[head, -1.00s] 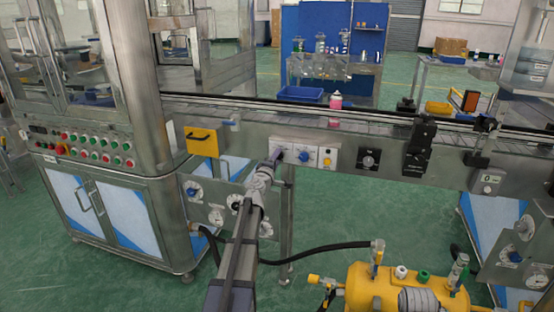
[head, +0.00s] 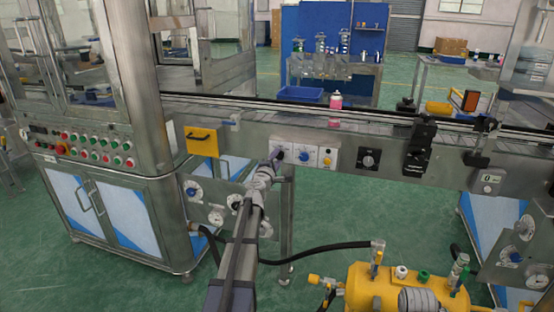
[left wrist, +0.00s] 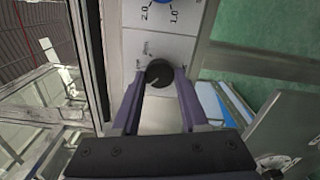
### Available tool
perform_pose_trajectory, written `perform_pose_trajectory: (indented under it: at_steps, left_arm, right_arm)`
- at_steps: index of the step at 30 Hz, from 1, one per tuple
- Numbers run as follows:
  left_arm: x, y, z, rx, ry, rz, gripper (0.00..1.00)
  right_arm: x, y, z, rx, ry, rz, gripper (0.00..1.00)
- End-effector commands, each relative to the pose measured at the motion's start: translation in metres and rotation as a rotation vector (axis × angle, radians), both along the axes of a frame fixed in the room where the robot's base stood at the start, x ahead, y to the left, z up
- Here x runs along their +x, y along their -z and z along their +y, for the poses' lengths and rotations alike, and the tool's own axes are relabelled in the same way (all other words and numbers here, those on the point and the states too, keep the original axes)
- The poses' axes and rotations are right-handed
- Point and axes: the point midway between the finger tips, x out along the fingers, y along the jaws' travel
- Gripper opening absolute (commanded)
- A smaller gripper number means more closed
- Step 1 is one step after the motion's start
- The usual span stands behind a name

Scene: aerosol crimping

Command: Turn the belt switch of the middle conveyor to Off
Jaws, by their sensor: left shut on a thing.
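The belt switch is a round black knob (left wrist: 160,73) on a white plate, seen in the left wrist view. My left gripper (left wrist: 158,78) has its two purple fingers on either side of the knob and is shut on it. Small lettering (left wrist: 146,48) beside the knob is too blurred to read. In the head view my left gripper (head: 276,156) reaches up to the left end of the white control panel (head: 303,164) on the conveyor's front and hides the switch there. My right gripper is not in view.
A pink can (head: 335,100) stands on the belt. A yellow tank (head: 375,290) is below right.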

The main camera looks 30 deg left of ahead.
Motion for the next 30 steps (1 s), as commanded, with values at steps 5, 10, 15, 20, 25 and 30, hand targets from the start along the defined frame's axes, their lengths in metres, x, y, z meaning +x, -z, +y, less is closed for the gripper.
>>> perform_pose_trajectory:
  at_steps: [5,10,15,20,25,30]
  left_arm:
    - [-0.001,0.0,0.0,-0.002,-0.001,0.0,0.48]
    - [0.0,0.0,0.0,-0.001,-0.001,0.0,0.67]
    - [0.0,0.0,0.0,-0.001,0.0,0.0,0.74]
    - [-0.001,0.0,0.0,0.0,0.0,0.0,0.74]
    - [-0.011,0.0,-0.003,0.0,0.0,0.0,0.74]
    - [-0.035,0.0,-0.009,0.0,0.0,0.0,0.74]
  right_arm:
    - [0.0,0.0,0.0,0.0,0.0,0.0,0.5]
    - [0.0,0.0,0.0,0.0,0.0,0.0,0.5]
    - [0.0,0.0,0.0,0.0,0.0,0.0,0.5]
    - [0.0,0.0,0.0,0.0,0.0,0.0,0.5]
    - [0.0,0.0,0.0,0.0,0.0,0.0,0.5]
    - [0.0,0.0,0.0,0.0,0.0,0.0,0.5]
